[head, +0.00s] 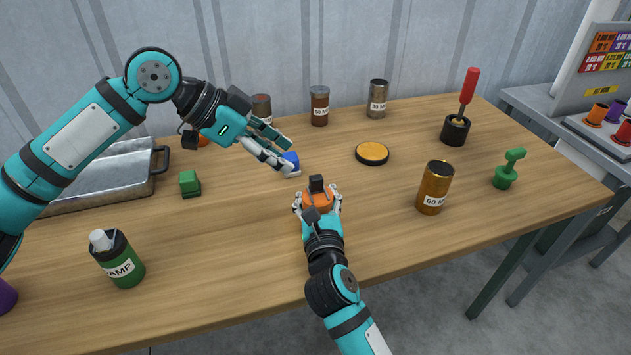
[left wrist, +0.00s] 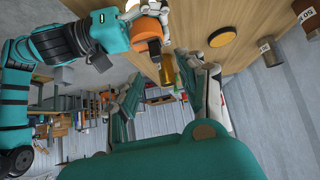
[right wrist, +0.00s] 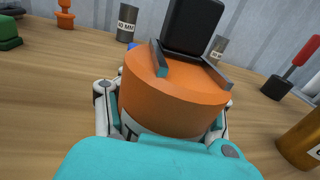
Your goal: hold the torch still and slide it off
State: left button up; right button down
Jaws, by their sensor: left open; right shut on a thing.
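My right gripper (head: 318,203) is shut on a squat orange round body (right wrist: 175,100) with a black block (right wrist: 192,25) standing on top. This may be the torch; no label on it is readable. It is over the middle of the table near the front, and it also shows in the left wrist view (left wrist: 150,30). My left gripper (head: 284,156) is open and empty, above and behind the orange body, apart from it. In the head view its fingertips are close to a small blue object (head: 291,160), and I cannot tell whether they touch.
A green can with a white cap (head: 120,262) stands front left. A green block (head: 189,183), metal tray (head: 100,188), yellow-topped disc (head: 372,152), brown canister (head: 434,188), green handled piece (head: 508,170) and red-handled tool (head: 467,88) stand around.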

aim_at(317, 176)
pick_arm(q)
jog(key=w+d+r+g+y, duration=0.1)
jog(key=d+r+g+y, duration=0.1)
jog(key=d+r+y, duration=0.6)
jog(key=shift+y, duration=0.3)
jog(key=f, duration=0.4)
jog(key=a+f, duration=0.1)
jog(key=f, duration=0.9)
jog(key=shift+a+f, duration=0.15)
jog(key=shift+a, duration=0.05)
grip_shut()
